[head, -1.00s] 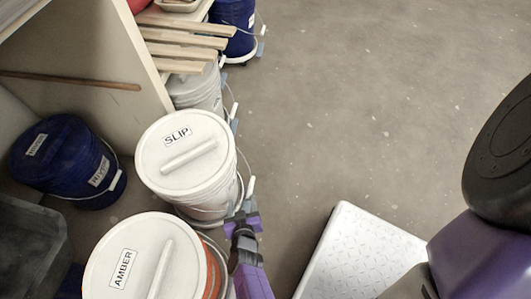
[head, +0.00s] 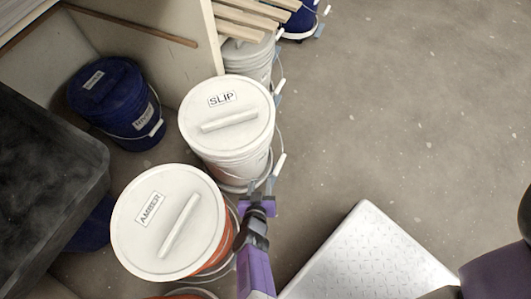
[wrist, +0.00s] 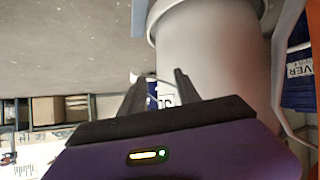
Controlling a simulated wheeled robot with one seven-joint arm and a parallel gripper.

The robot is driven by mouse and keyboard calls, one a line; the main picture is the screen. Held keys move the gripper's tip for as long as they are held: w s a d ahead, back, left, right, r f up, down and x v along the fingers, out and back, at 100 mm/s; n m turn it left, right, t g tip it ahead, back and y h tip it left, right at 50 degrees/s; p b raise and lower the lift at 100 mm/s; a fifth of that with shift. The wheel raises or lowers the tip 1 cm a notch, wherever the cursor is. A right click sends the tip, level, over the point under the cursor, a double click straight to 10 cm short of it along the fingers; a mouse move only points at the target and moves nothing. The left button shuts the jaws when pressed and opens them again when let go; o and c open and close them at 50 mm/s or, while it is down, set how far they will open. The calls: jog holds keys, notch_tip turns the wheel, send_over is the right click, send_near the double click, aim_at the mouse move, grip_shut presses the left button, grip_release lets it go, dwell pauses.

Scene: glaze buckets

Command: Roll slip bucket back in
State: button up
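The slip bucket (head: 232,157) is white, with a white lid labelled SLIP, and stands upright beside the end of the shelf panel. A wire bail with a white handle grip (head: 278,166) hangs at its right side. The bucket also fills the upper middle of the wrist view (wrist: 215,60). My gripper (head: 262,188) is low at the bucket's front right, just short of the handle grip in the head view. In the wrist view its two dark fingers (wrist: 160,80) are apart, with the wire and part of a label seen between or beyond them. Contact cannot be told.
The amber bucket (head: 170,222) stands close in front, left of my arm. A blue bucket (head: 115,103) sits under the shelf at left, behind a dark box (head: 45,165). Wooden slats (head: 250,17) overhang a grey bucket (head: 248,60) behind. Open floor (head: 410,110) lies to the right.

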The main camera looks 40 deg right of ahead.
jog(key=s+a, duration=0.2)
jog(key=a, duration=0.4)
jog(key=shift+s+a+f+b, duration=0.2)
jog(key=shift+f+b, duration=0.05)
jog(key=shift+b, duration=0.2)
dwell(0.5)
